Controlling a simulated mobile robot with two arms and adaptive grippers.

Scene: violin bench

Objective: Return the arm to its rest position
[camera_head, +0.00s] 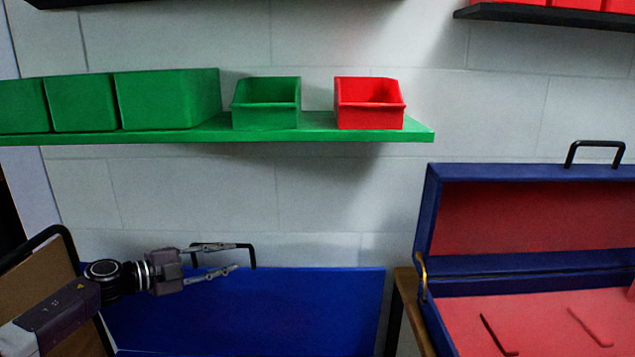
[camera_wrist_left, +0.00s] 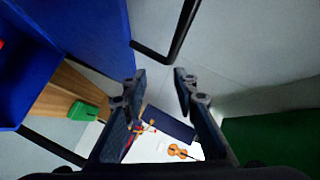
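My left arm comes in from the left in the head view. Its gripper (camera_head: 228,257) is open, with its two fingers apart and pointing right. The gripper is in front of the upper left edge of a blue panel (camera_head: 260,310), near a black handle (camera_head: 252,256). In the left wrist view the gripper (camera_wrist_left: 160,82) is also open, with nothing between the fingertips. Beyond the fingers, a small violin (camera_wrist_left: 178,152) and a dark blue piece (camera_wrist_left: 170,122) show far off by a white surface. My right gripper is in neither view.
An open blue case (camera_head: 428,215) with red lining stands at right. A green shelf (camera_head: 320,128) above holds green bins (camera_head: 168,100) and a red bin (camera_head: 369,108). A brown board with a black frame (camera_head: 40,280) is close to my left arm. Wall space between shelf and gripper is clear.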

